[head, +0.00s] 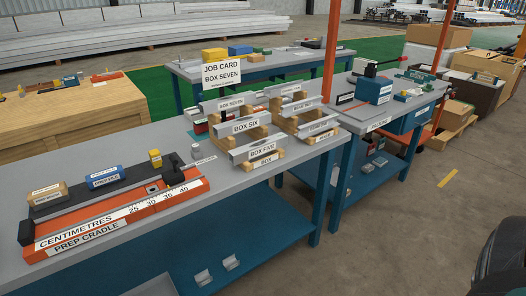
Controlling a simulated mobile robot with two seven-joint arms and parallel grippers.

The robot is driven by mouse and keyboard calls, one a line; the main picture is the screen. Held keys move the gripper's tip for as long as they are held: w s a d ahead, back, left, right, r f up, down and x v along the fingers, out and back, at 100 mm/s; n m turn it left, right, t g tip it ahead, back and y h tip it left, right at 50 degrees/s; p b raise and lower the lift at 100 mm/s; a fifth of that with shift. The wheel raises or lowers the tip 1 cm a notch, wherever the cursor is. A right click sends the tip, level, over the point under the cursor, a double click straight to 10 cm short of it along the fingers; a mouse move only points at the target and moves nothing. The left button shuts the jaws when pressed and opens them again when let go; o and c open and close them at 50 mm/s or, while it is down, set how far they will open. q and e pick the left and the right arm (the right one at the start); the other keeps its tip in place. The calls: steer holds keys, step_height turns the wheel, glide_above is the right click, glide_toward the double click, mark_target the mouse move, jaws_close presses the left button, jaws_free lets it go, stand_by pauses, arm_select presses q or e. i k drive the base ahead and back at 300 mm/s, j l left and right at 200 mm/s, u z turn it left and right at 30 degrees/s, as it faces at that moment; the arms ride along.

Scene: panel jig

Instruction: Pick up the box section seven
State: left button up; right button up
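The box section labelled BOX SEVEN (231,104) is a grey metal length at the top rear of the left stepped wooden rack (224,131). The section labelled BOX SIX (246,126) lies in front of and below it, and BOX FIVE (262,144) is lower and nearer. These partly hide its lower side. A white job card (221,73) behind the rack reads BOX SEVEN. Neither gripper's fingers can be made out. A dark rounded shape at the lower right edge may be part of my arm.
An orange prep cradle (125,212) with a centimetre scale lies on the left of the grey bench. A second rack (300,115) with labelled sections stands close to the right. A lower blue shelf holds small metal pieces.

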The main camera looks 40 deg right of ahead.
mark_target(222, 104)
steer(key=l+u, duration=0.25)
steer(key=u, duration=0.2)
steer(key=i+l+u, duration=0.1)
steer(key=l+u, duration=0.2)
steer(key=u, duration=0.15)
steer(key=k+l+u, duration=0.1)
steer(key=l+u, duration=0.25)
steer(key=l, duration=1)
steer(key=k+l, duration=0.15)
steer(key=l, duration=0.35)
steer(key=l+u, duration=0.1)
steer(key=l, duration=0.4)
steer(key=k, duration=0.05)
